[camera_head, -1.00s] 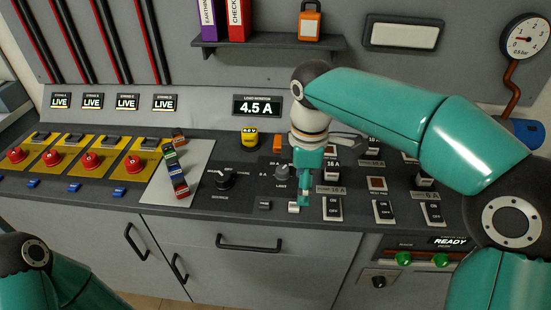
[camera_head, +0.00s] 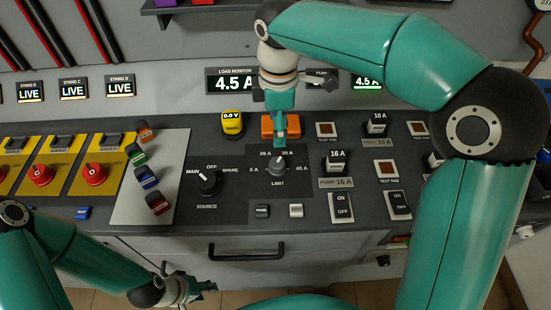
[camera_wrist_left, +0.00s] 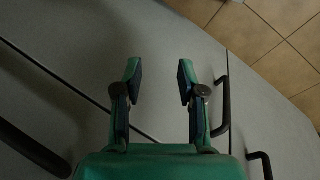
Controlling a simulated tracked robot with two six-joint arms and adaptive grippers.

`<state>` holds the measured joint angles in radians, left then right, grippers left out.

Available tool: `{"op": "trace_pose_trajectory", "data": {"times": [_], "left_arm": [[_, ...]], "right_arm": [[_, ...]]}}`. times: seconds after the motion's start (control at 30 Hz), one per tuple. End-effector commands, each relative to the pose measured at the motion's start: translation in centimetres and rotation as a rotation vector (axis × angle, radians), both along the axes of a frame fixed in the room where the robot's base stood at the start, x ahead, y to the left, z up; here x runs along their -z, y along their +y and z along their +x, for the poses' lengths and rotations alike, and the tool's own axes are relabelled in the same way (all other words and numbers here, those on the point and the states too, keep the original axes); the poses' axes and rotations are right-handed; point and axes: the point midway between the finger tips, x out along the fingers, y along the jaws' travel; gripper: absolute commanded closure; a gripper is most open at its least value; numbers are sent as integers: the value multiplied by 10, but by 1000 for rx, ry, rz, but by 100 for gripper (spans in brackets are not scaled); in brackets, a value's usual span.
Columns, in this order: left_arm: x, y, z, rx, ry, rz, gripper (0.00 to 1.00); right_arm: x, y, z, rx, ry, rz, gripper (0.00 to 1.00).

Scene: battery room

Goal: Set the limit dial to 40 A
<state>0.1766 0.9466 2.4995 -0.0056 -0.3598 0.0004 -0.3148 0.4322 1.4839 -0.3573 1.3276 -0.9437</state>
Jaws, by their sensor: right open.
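The grey limit dial (camera_head: 277,166) sits on the dark console panel, with 0 A, 20 A, 30 A and 40 A marked around it and LIMIT below. My right gripper (camera_head: 281,143) points down just behind the dial and covers part of its upper side. Its fingers are open; I cannot tell whether they touch the knob. The dial's setting is hard to read. My left gripper (camera_head: 207,287) is low in front of the cabinet, far from the dial. In the left wrist view its two fingers (camera_wrist_left: 158,82) are apart with nothing between them.
The source selector (camera_head: 208,183) is left of the dial. A yellow 0.0 V meter (camera_head: 232,122) and an orange object (camera_head: 268,127) stand behind. A 16 A breaker (camera_head: 336,160) and ON/OFF switches (camera_head: 342,207) are to the right. The load monitor (camera_head: 232,81) reads 4.5 A.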

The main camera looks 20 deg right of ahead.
Motion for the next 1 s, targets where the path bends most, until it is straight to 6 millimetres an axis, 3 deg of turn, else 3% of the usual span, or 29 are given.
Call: {"op": "trace_pose_trajectory", "data": {"times": [0.4, 0.6, 0.8, 1.0], "left_arm": [[3, 0, 0, 0, -1, 0, 60], [2, 0, 0, 0, -1, 0, 60], [2, 0, 0, 0, -1, 0, 60], [2, 0, 0, 0, -1, 0, 60]], "right_arm": [[91, -1, 2, 0, 6, -2, 32], [124, -1, 3, 0, 5, -2, 32], [139, -1, 4, 1, 1, -1, 32], [141, -2, 4, 1, 0, -1, 32]]}}
